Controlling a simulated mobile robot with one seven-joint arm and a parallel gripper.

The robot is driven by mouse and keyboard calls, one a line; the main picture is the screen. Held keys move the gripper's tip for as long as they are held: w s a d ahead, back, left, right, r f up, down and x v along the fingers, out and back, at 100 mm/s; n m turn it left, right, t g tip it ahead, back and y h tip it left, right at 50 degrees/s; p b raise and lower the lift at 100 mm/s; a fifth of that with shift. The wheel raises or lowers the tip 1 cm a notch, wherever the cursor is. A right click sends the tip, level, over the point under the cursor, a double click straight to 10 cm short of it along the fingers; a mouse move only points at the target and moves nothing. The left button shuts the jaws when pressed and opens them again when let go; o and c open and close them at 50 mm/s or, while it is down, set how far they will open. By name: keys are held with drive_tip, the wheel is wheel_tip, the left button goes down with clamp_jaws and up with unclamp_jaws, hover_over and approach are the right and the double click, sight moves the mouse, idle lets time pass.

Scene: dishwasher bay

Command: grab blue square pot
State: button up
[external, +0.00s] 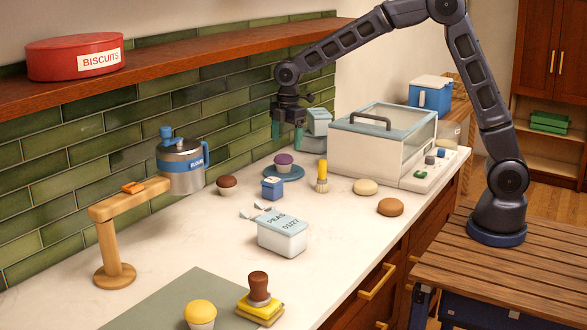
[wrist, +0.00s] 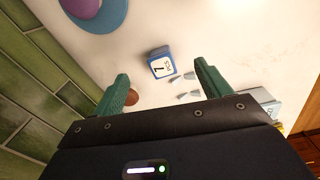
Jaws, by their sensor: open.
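The blue square pot (external: 272,189) is small, with a pale top, and stands on the white counter near the middle. In the wrist view the blue square pot (wrist: 160,64) shows a white label face with dark marks, and lies between and beyond my finger tips. My gripper (external: 287,133) is open and empty, pointing down, well above the counter and behind the pot. In the wrist view my gripper (wrist: 161,72) has its two green fingers spread apart.
Small pale pieces (external: 262,206) and a white PEAS box (external: 282,235) lie in front of the pot. A glass-lidded appliance (external: 370,155) is right.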

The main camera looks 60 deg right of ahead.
drive_tip(key=n, duration=0.2)
hover_over(272, 180)
drive_tip(key=d, duration=0.1)
drive_tip(key=f, duration=0.3)
drive_tip(key=w+f, duration=0.1)
drive_tip(key=f, duration=0.1)
drive_tip(key=shift+d+f, duration=0.1)
drive_tip(key=shift+f, duration=0.05)
wheel_tip(272, 180, down, 5)
drive_tip(key=shift+s+f, duration=0.1)
drive_tip(key=shift+f, duration=0.1)
drive_tip(key=shift+s+a+f, duration=0.1)
drive_tip(key=shift+a+f, duration=0.05)
drive_tip(key=shift+f, duration=0.7)
drive_tip(key=shift+s+a+f, duration=0.15)
drive_tip(key=shift+f, duration=0.75)
drive_tip(key=shift+s+a+f, duration=0.1)
drive_tip(key=shift+a+f, duration=0.05)
drive_tip(key=shift+f, duration=0.7)
drive_tip(key=shift+c, duration=0.5)
drive_tip(key=shift+r, duration=0.1)
drive_tip(key=c, duration=1.1)
